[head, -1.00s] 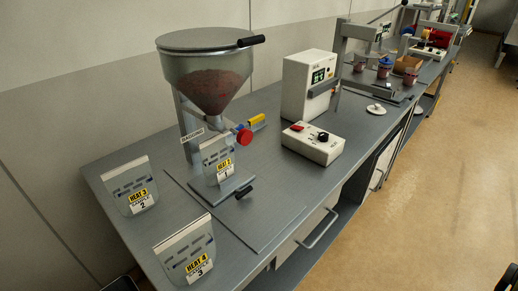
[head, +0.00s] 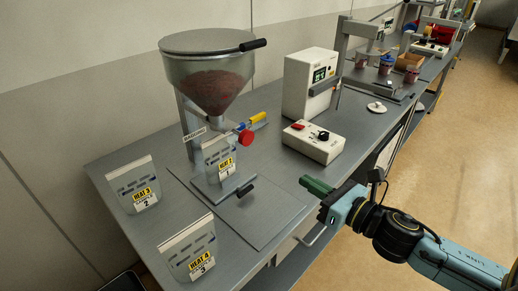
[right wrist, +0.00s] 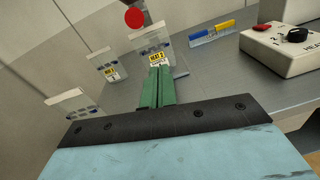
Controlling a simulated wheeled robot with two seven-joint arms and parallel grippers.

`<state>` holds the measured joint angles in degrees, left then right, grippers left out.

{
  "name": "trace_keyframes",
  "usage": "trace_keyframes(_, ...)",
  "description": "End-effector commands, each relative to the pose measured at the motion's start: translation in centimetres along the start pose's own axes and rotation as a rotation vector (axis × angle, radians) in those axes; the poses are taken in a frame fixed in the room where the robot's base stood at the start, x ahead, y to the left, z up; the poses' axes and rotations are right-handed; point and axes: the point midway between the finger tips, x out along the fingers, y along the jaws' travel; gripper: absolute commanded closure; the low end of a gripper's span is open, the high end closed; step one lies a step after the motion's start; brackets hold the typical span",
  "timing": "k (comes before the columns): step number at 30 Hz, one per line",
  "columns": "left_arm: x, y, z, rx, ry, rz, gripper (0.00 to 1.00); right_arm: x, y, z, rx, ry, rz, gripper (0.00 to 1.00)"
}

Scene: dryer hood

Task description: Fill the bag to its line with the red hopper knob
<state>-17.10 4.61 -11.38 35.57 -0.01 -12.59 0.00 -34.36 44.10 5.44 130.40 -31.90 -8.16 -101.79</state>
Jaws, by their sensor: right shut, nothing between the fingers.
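The hopper (head: 208,75) stands on the bench, a clear cone part full of dark red granules. Its red knob (head: 246,138) is at the outlet, and it also shows at the top of the right wrist view (right wrist: 134,18). A clear bag labelled HEAT 2, 1 (head: 219,160) stands under the outlet; its fill level is too small to tell. It also shows in the right wrist view (right wrist: 157,48). My right gripper (head: 305,182) is shut and empty, its green fingers in front and to the right of the knob, apart from it. My left gripper is not in view.
Two more bags, HEAT 3 (head: 137,185) and HEAT 4 (head: 188,248), stand to the left. A white control box (head: 313,141) and a white unit with a display (head: 309,82) stand right of the hopper.

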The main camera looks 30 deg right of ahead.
Motion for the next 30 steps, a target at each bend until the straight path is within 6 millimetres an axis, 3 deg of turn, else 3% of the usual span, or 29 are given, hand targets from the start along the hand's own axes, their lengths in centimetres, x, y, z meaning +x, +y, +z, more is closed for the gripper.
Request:
trace_keyframes(1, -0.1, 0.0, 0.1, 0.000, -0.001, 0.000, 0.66, -0.1, 1.1, 1.2, -0.053, -0.017, 0.028, 1.00)
trace_keyframes(5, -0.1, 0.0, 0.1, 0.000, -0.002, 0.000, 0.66, -0.3, 2.4, 2.6, -0.126, -0.043, 0.061, 1.00)
trace_keyframes(17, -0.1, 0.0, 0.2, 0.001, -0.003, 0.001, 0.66, -0.2, 2.5, 2.8, -0.132, -0.046, 0.063, 1.00)
trace_keyframes(30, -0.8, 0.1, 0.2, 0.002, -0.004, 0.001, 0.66, 4.0, 2.7, 3.1, -0.131, -0.049, 0.062, 1.00)
